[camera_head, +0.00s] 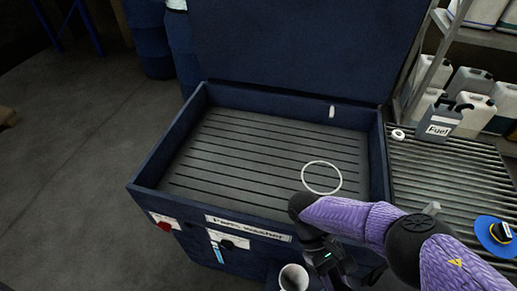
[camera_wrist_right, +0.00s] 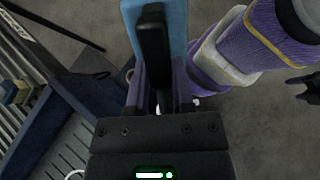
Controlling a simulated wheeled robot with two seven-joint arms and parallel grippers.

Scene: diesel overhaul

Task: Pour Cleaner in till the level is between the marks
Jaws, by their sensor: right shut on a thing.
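The dark blue parts washer (camera_head: 155,196) stands with its lid up and its grooved basin (camera_head: 230,155) showing. A white ring (camera_head: 322,191) shows over the basin floor. A narrow light blue strip gauge (camera_head: 216,249) is on the washer's front; its marks are too small to read. My right gripper (camera_wrist_right: 158,92) is shut on the black handle (camera_wrist_right: 155,50) of a light blue container (camera_wrist_right: 132,14) in the right wrist view. Its label and mouth are not readable there. In the head view my right wrist hides the grip, at the washer's front.
A white round-mouthed thing (camera_head: 292,278) shows at the bottom edge. A grey Fuel jug (camera_head: 440,122) and a blue disc with a black cap (camera_head: 496,234) are on the slatted bench (camera_head: 425,170) at the right. Floor on the left is mostly clear.

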